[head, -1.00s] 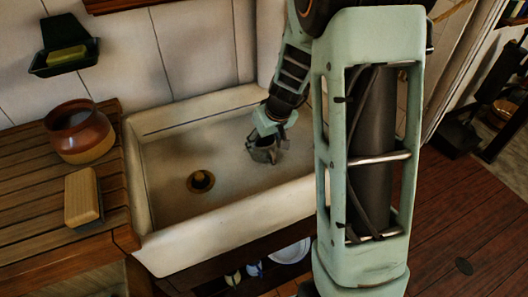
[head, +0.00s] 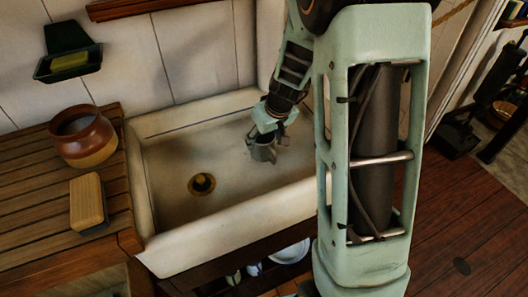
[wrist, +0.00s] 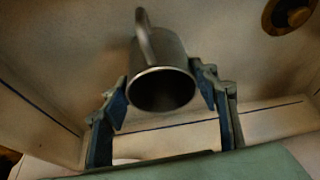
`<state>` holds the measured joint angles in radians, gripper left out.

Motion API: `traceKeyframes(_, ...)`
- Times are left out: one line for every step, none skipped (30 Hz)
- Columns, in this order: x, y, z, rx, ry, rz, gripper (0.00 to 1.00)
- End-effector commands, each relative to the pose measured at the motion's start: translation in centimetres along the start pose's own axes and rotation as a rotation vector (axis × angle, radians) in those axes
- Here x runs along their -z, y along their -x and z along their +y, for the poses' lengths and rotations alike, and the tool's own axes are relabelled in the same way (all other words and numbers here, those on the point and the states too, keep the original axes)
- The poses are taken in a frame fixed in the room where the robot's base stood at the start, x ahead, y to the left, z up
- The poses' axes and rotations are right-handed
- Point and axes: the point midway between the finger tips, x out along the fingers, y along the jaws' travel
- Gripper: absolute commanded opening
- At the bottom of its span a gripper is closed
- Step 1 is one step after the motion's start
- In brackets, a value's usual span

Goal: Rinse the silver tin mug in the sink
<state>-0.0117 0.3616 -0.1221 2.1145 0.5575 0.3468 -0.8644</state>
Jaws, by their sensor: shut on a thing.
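The silver tin mug (head: 263,153) is inside the white sink (head: 225,222), toward its right side and right of the brass drain (head: 202,184). In the wrist view the mug (wrist: 166,60) shows its dark open mouth toward the camera, with its handle at the upper left. My gripper (wrist: 162,75) has one blue finger on each side of the mug near the rim and is shut on it. In the head view my gripper (head: 265,138) reaches down into the sink from above. I cannot tell whether the mug touches the sink floor.
A wooden counter (head: 40,190) left of the sink holds a brown pot (head: 84,138) and a brush or block (head: 88,202). A dark soap holder (head: 68,66) hangs on the wall.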

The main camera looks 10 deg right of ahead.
Motion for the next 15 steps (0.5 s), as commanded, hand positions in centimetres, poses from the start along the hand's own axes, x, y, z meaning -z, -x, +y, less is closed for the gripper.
traceKeyframes(0.3, 0.7, 0.0, 0.0, 0.0, 0.0, 0.27)
traceKeyframes(0.4, 0.9, 0.0, 0.0, 0.0, 0.0, 0.27)
traceKeyframes(0.5, 1.2, 0.0, 0.001, 0.0, 0.0, 0.27)
traceKeyframes(0.6, 1.4, 0.0, 0.001, 0.0, 0.0, 0.27)
traceKeyframes(0.7, 1.6, 0.0, 0.001, 0.0, 0.0, 0.27)
traceKeyframes(0.8, 1.9, 0.0, 0.0, 0.0, 0.0, 0.27)
traceKeyframes(0.9, 2.1, 0.0, 0.0, 0.0, 0.0, 0.27)
traceKeyframes(1.0, 2.4, 0.0, 0.0, 0.0, 0.0, 0.27)
traceKeyframes(1.1, 2.7, 0.0, 0.0, 0.0, 0.0, 0.27)
traceKeyframes(1.2, 2.9, 0.0, 0.0, 0.0, 0.0, 0.27)
traceKeyframes(1.3, 3.1, 0.0, 0.0, 0.0, 0.0, 0.27)
traceKeyframes(1.4, 3.4, 0.0, 0.0, 0.0, 0.0, 0.27)
traceKeyframes(1.5, 3.6, 0.0, 0.0, 0.0, 0.001, 0.27)
traceKeyframes(1.6, 3.8, 0.0, 0.0, 0.0, 0.001, 0.27)
traceKeyframes(1.8, 4.1, 0.0, 0.0, 0.0, 0.001, 0.27)
